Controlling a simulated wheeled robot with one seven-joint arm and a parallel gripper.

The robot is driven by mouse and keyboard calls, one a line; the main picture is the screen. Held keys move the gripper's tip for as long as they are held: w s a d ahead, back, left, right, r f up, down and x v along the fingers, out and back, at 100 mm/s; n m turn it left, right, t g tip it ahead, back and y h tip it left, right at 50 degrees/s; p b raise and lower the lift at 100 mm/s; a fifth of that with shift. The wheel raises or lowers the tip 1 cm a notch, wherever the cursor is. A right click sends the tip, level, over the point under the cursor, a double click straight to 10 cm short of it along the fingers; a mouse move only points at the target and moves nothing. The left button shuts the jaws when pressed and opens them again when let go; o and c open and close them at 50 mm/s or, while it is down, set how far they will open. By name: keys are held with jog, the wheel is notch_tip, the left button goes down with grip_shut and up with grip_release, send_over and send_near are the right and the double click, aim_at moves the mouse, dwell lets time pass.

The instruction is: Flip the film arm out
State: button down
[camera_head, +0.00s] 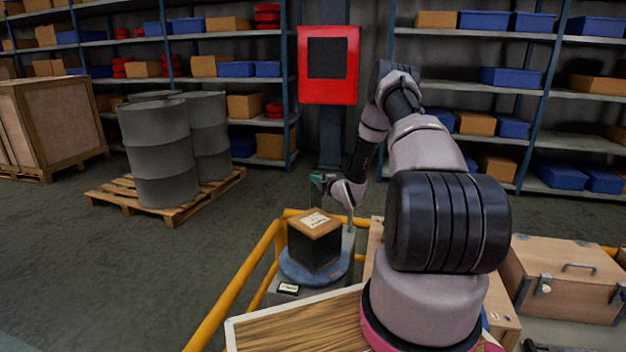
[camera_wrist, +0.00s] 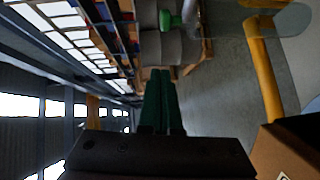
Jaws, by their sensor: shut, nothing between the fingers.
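My gripper (camera_head: 318,181) is shut and empty, its two dark green fingers (camera_wrist: 162,85) pressed together in the wrist view. In the wrist view a bright green knob (camera_wrist: 170,21) on a pale stem shows just beyond the fingertips, apparently apart from them. The knob may belong to the film arm, but I cannot tell for sure. In the head view my gripper is above and behind a dark box with a brown top (camera_head: 314,224), which sits on a round blue turntable (camera_head: 318,274). My wrist hides part of the area around the gripper in that view.
Yellow rails (camera_head: 237,285) enclose the turntable. A grey upright (camera_head: 350,240) stands right of the box. Drums (camera_head: 160,155) on a pallet, a red panel (camera_head: 328,65) and shelving are behind. A wooden case (camera_head: 562,280) is at right. The floor at left is clear.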

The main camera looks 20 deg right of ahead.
jog(key=a+f+v, duration=0.1)
jog(key=v, duration=0.6)
jog(key=shift+s+r, duration=0.25)
jog(key=shift+r, duration=0.25)
notch_tip(320, 180, up, 16)
jog(key=m+g+h, duration=0.2)
jog(key=m, duration=0.3)
jog(key=s+a+r+m+g+h, duration=0.25)
jog(key=s+r+m, duration=0.35)
jog(key=r, duration=0.6)
jog(key=s+a+r+m+g, duration=0.1)
jog(key=s+a+r+m, duration=0.2)
jog(key=s, duration=0.4)
jog(key=s+a+r+m+g, duration=0.1)
jog(key=s+r+m, duration=0.2)
jog(key=s+r, duration=0.35)
jog(key=s+a+r+m+g+y, duration=0.1)
jog(key=s+a+m, duration=0.2)
jog(key=s, duration=0.8)
jog(key=s+a+r+m+g+y, duration=0.1)
jog(key=s+a+m+y, duration=0.1)
jog(key=s, duration=0.9)
jog(key=shift+a+m, duration=0.6)
jog(key=shift+a, duration=0.5)
